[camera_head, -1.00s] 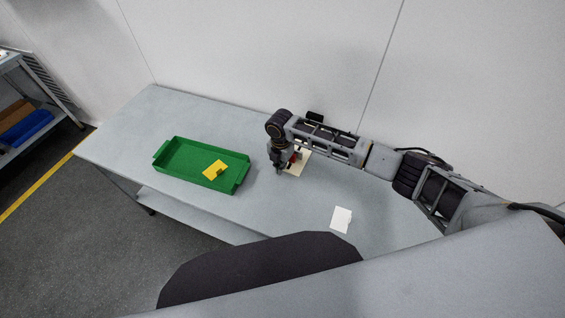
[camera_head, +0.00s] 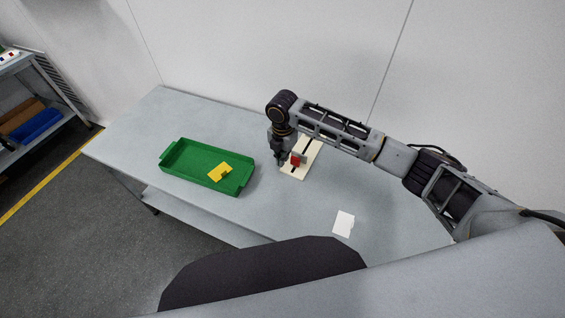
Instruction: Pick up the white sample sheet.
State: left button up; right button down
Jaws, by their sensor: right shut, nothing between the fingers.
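The white sample sheet (camera_head: 344,222) lies flat on the grey table (camera_head: 215,125), near its front edge and right of centre. My right gripper (camera_head: 282,163) points down over the table, well to the left of the sheet and farther back, apart from it. It is shut and holds nothing. The arm hides part of the board. My left gripper is out of view.
A green tray (camera_head: 174,171) with a yellow piece (camera_head: 219,172) in it stands left of the gripper. A wall (camera_head: 270,50) closes off the back. A shelf with a blue bin (camera_head: 40,124) is at the far left. The table between board and sheet is clear.

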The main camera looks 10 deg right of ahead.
aim_at(344, 224)
jog(key=k, duration=1.5)
